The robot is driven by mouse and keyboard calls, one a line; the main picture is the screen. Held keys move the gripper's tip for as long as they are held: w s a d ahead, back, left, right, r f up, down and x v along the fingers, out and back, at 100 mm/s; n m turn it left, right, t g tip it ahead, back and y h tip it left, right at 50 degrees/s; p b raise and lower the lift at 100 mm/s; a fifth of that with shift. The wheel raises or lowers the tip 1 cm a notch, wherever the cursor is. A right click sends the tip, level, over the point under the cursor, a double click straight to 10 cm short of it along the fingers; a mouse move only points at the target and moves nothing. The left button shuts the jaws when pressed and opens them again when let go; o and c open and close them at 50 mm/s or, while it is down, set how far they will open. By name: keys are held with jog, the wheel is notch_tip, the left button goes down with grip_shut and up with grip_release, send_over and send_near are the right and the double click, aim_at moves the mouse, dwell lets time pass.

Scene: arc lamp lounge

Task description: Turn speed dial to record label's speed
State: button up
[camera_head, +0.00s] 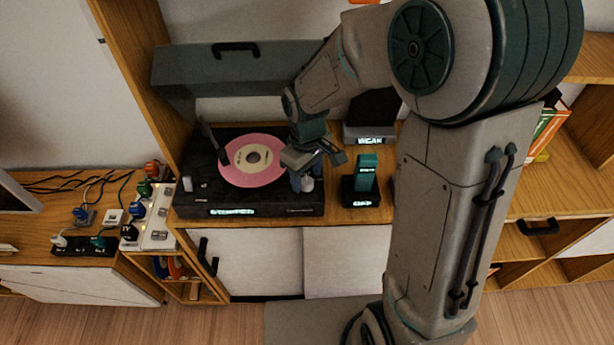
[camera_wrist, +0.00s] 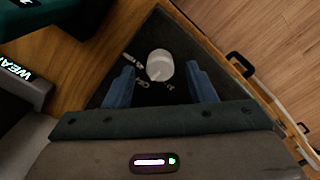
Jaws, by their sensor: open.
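The black record player (camera_head: 262,203) stands on the wooden shelf with a pink record (camera_head: 240,177) on it. The record's cream label (camera_head: 250,157) has print too small to read. The pale round speed dial (camera_wrist: 160,65) sits on the player's dark top, with white marks around it that I cannot read. My gripper (camera_wrist: 161,80) is open, pointing down, with its blue fingers on either side of the dial and a gap to each. In the head view my gripper (camera_head: 303,180) is over the player's right front corner, and the dial is partly hidden by it.
The player's grey lid (camera_head: 220,72) is raised behind it. A lit sign (camera_head: 370,140) reads "WEAK", and a teal block stands on a small black box (camera_head: 360,190) to the right. The display (camera_head: 232,211) seems to read "STOPPED".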

jog(key=shift+f, duration=0.75)
jog(key=c, duration=1)
jog(key=shift+o, duration=0.2)
